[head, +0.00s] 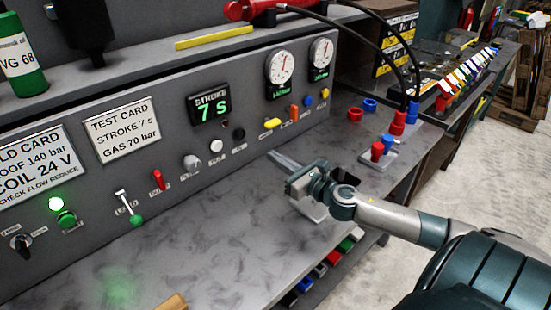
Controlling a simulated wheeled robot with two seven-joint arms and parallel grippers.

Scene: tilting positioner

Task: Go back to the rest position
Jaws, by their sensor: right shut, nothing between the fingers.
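My right gripper (283,161) is shut and empty. It hangs over the grey bench top (225,235), in front of the lower right part of the control panel (170,97). Its arm comes in from the lower right. The fingertips point left towards the panel, below the yellow knob (272,123); I cannot tell whether they touch anything. My left gripper is not in view.
Red and blue fittings (383,146) stand right of the gripper. The middle bench is clear.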

